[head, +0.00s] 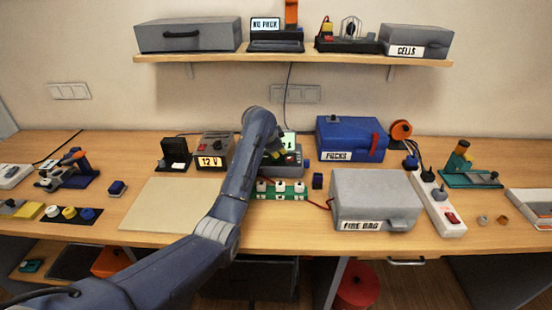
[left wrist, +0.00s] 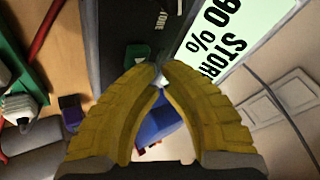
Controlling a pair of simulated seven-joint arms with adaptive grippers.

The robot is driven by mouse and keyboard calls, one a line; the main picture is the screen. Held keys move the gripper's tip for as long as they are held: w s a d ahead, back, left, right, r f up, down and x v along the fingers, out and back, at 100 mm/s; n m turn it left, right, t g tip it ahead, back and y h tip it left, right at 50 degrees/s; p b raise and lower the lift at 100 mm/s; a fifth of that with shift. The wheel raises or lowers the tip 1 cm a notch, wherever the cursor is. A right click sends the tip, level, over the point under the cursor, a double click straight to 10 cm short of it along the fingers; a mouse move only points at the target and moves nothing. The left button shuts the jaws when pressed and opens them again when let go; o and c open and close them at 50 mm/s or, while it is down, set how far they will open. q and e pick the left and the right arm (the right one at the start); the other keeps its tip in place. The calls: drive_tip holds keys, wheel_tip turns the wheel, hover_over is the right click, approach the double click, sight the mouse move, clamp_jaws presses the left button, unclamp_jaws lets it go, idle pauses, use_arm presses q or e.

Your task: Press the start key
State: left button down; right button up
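The charger (head: 294,165), a dark grey box with a lit pale green screen (head: 289,140), stands at the middle back of the bench. In the left wrist view the screen (left wrist: 228,42) reads "90 % STORE". A small green key (left wrist: 136,54) shows on the dark panel beside my fingers; I cannot read a start label on it. My left gripper (head: 272,156) is over the charger. Its yellow fingers (left wrist: 161,68) meet at the tips with nothing clearly held. The tips hide part of the panel, and I cannot tell whether they touch it. My right gripper is out of view.
A green board with white blocks (head: 279,190) lies in front of the charger. A grey "FIRE BAG" case (head: 375,194) is to its right, with a blue "PACKS" case (head: 350,138) behind. A "12 V" supply (head: 213,150) is left. The beige mat (head: 165,205) is bare.

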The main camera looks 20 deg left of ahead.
use_arm(q)
drive_tip(key=shift+f, duration=0.4)
idle(0.5)
drive_tip(key=shift+r, duration=1)
drive_tip(key=shift+r, duration=0.1)
drive_tip(key=shift+r, duration=2.4)
drive_tip(key=shift+a, duration=0.1)
